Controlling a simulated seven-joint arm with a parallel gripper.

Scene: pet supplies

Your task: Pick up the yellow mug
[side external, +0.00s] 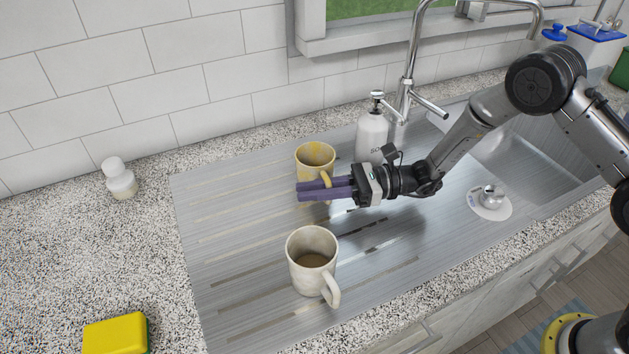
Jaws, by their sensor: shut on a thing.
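The yellow mug (313,162) stands upright at the back of the ribbed steel drainboard, with its handle toward the front right. My gripper (299,191) reaches in from the right, just in front of the mug, with its purple fingers level and pointing left. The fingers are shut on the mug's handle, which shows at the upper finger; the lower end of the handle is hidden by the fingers. I cannot tell whether the mug's base is clear of the drainboard.
A cream mug (306,272) stands on the drainboard (230,250) in front of my gripper. A white soap bottle (370,137) and the faucet (405,85) stand behind. The sink basin (525,160) is at right. A yellow sponge (115,335) lies front left.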

